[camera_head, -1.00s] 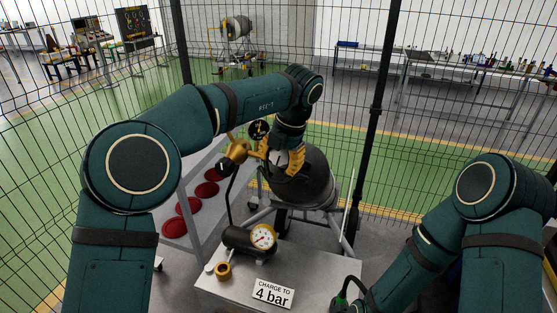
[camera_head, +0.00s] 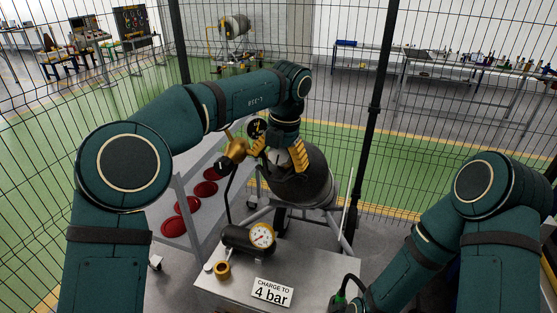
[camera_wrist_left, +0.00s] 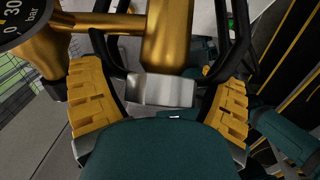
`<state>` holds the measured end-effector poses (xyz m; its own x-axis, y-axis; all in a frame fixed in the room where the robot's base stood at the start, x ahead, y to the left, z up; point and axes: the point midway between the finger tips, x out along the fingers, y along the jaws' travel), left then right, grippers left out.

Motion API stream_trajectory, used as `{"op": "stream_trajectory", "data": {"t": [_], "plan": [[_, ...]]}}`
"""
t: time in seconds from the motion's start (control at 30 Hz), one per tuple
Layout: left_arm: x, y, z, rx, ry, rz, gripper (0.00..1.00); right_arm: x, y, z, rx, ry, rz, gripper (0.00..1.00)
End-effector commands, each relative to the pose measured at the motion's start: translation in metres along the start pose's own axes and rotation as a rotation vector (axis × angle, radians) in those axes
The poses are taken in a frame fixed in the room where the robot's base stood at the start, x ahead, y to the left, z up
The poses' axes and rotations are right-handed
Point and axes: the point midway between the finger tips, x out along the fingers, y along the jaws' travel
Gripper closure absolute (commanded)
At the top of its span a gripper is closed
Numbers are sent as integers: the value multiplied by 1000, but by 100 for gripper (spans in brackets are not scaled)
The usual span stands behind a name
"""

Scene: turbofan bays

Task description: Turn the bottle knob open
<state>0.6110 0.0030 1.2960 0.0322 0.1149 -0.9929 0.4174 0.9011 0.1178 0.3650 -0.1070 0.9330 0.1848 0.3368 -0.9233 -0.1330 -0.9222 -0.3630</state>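The grey bottle (camera_head: 305,182) stands tilted in a wheeled frame in the head view. A brass fitting (camera_head: 235,151) and a dark gauge (camera_head: 257,129) sit at its top left. My left gripper (camera_head: 278,156) is over the bottle's top, its yellow fingers spread apart. In the left wrist view the open fingers (camera_wrist_left: 160,100) stand either side of a silver block (camera_wrist_left: 162,90) below a brass body (camera_wrist_left: 168,40); neither finger visibly presses on it. The gauge (camera_wrist_left: 22,20) shows at upper left. I cannot clearly make out the knob. My right gripper is out of view.
A grey bench with a white-faced gauge (camera_head: 262,236), a brass ring (camera_head: 222,269) and a "CHARGE TO 4 bar" sign (camera_head: 272,292) is in front. Red discs (camera_head: 188,206) lie on a shelf to the left. A mesh fence with a dark post (camera_head: 376,110) stands behind.

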Motion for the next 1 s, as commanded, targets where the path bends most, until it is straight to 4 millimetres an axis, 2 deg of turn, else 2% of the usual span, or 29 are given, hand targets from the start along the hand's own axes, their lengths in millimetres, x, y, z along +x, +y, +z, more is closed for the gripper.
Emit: {"op": "stream_trajectory", "data": {"t": [0.3, 0.43, 0.8, 1.0], "plan": [[-1, 0, 0, 1, 0, 1, 10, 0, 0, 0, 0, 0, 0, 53], [-10, 0, 1, 0, -2, 1, 10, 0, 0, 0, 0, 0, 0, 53], [-77, -1, 1, 0, -4, -1, 10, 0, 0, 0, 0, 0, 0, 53], [-102, -1, 1, 0, -3, 0, 10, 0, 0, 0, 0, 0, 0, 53]]}}
